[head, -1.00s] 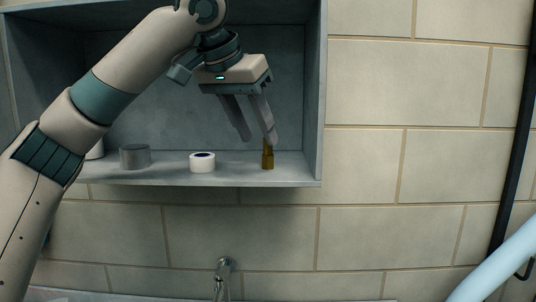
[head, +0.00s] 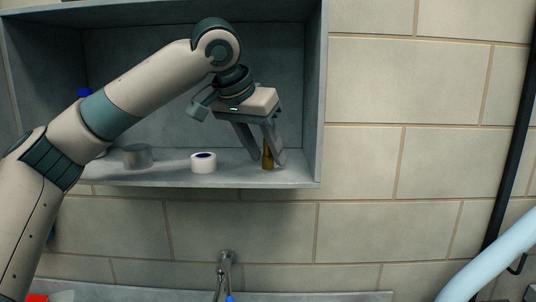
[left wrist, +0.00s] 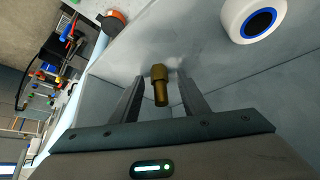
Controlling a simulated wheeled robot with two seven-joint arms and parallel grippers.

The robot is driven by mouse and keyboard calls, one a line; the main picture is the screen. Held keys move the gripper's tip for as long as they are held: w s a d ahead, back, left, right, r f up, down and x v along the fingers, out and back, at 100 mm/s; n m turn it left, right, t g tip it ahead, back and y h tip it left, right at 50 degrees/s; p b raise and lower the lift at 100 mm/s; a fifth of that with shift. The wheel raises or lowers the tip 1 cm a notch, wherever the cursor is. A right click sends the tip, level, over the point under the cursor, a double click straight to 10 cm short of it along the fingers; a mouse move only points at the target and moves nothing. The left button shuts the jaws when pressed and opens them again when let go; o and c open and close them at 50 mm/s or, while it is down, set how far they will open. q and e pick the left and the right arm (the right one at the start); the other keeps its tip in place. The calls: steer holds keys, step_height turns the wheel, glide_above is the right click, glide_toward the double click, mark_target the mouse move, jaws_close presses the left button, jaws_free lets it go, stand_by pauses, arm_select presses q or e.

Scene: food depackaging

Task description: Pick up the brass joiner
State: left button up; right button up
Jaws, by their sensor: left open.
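The brass joiner (head: 268,160) stands upright on the shelf floor near its right end. It also shows in the left wrist view (left wrist: 160,84), between the two fingers. My left gripper (head: 267,160) has come down around it, one finger on each side; in the left wrist view the left gripper (left wrist: 158,84) is open with gaps beside the joiner. One finger partly covers the joiner in the head view. My right gripper is in neither view.
A white tape roll (head: 203,163) with a dark blue core stands left of the joiner, and a grey cylinder (head: 137,156) farther left. The shelf (head: 225,181) has a side wall (head: 313,95) close right of the gripper. A tap (head: 226,262) is below.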

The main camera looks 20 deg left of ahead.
arm_select(q)
jaws_close()
steer(key=shift+r, duration=0.1)
steer(key=shift+r+b, duration=0.45)
steer(key=shift+b, duration=0.05)
steer(key=r, duration=0.1)
steer(key=r+b, duration=0.2)
steer(key=shift+s+d, duration=0.2)
steer(key=shift+d, duration=0.05)
steer(key=s+d+r+b, duration=0.5)
steer(key=s+d+r, duration=0.1)
steer(key=s, duration=0.3)
steer(key=shift+d+r, duration=0.35)
steer(key=shift+r, duration=0.15)
steer(key=shift+w, duration=0.1)
